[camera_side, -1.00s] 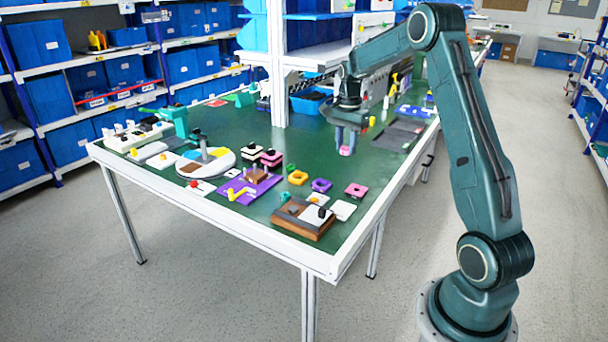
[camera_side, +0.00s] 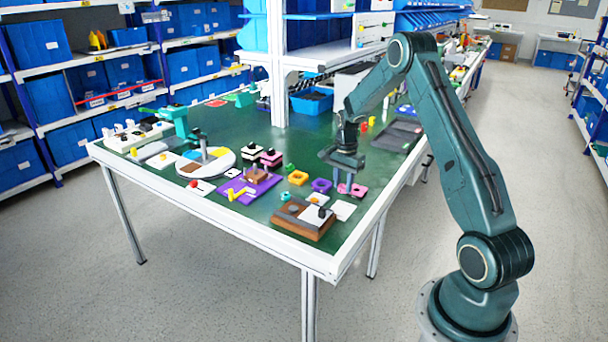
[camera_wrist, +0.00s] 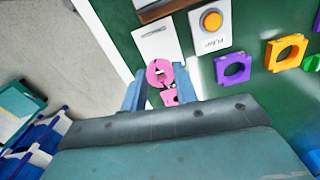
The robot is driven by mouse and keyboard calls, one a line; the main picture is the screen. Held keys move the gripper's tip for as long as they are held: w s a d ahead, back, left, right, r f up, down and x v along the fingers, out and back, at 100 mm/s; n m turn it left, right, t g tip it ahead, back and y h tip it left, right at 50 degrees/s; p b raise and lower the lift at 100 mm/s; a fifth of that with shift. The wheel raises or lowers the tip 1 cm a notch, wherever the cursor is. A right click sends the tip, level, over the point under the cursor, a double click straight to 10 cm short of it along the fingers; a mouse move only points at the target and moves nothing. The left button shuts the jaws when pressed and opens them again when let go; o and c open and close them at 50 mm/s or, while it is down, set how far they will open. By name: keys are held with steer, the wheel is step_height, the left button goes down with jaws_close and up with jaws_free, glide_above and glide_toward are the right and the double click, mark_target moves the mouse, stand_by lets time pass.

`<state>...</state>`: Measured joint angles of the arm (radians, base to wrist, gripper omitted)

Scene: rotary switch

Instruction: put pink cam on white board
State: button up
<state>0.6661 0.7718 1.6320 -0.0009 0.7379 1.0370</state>
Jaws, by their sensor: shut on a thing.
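The pink cam (camera_wrist: 158,69) is a small rounded pink piece with a hole, held between my gripper's two blue-grey fingers in the wrist view. In the side view, my gripper (camera_side: 349,186) points down low over the table's right part. The held cam (camera_side: 342,188) is partly hidden there by the fingers. I cannot tell how high the cam is above the table.
A pink square block with a hole (camera_side: 360,191) lies beside and below my gripper. A purple ring block (camera_side: 321,185) and an orange one (camera_side: 298,177) lie to its left. A wooden base (camera_side: 303,220) stands left of the white board. A white plate with an orange button (camera_wrist: 211,20) is close by.

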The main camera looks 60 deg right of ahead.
mark_target(341, 210)
steer(key=shift+f, duration=3.5)
steer(key=shift+f, duration=0.1)
steer(key=o, duration=0.9)
steer(key=shift+o, duration=0.2)
step_height(341, 210, up, 12)
